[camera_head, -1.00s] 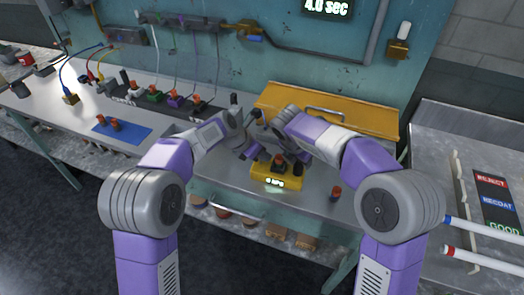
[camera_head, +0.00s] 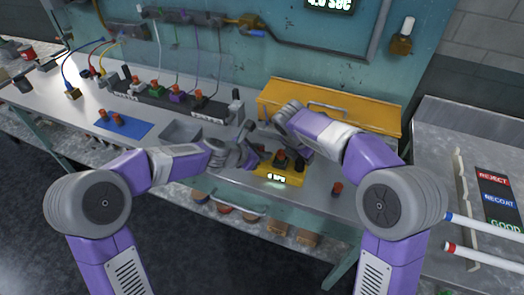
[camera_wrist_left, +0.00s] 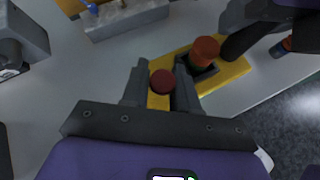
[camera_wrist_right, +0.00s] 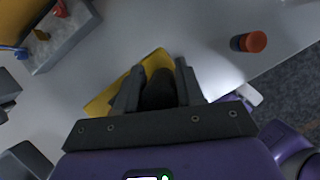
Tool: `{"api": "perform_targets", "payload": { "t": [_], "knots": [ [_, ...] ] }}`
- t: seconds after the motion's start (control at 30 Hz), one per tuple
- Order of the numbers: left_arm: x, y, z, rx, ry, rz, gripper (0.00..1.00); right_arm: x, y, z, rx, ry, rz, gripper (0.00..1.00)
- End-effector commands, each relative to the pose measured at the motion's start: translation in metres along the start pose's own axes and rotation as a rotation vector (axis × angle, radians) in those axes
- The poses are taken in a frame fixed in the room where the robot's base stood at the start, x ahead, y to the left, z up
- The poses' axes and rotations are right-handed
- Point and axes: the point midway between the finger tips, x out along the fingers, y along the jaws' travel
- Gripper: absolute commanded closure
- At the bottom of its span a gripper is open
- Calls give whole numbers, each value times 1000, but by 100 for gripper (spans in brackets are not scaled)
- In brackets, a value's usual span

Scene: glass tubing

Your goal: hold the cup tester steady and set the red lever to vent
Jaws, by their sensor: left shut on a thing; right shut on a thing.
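The cup tester is a yellow box (camera_head: 265,173) with a lit display near the table's front edge. An orange-red topped cup (camera_head: 281,158) stands in its dark socket, and shows in the left wrist view (camera_wrist_left: 205,48). My left gripper (camera_head: 257,157) is shut on the round red lever knob (camera_wrist_left: 162,82) at the tester's left end; I cannot read the lever's setting. My right gripper (camera_wrist_right: 159,80) is shut on a black grip (camera_wrist_right: 159,92) at the tester's right end. The fingers hide parts of both.
A loose orange-topped cup (camera_head: 337,188) stands right of the tester. A yellow case (camera_head: 345,115) lies behind it. A blue mat (camera_head: 137,130) with cups, a grey tray (camera_head: 176,136) and a cup rack (camera_head: 150,104) are left. A side table (camera_head: 455,130) stands at right.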

Motion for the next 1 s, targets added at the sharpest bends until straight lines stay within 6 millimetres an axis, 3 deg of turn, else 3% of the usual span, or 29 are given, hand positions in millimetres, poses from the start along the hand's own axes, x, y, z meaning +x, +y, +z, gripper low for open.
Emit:
{"api": "perform_targets", "payload": {
  "t": [0.57,0.6,0.7,1.0],
  "knots": [
    [-1,-3,-1,8,-5,0,100,-1,2,0,1,-2,6,100],
    [-1,-3,-1,8,-5,0,67,-1,2,0,2,-2,6,100],
    [-1,-2,-1,8,-6,2,52,-1,1,0,2,-2,5,100],
    [-4,-1,0,8,-6,5,52,-1,1,1,2,-2,4,100]
  ]
}}
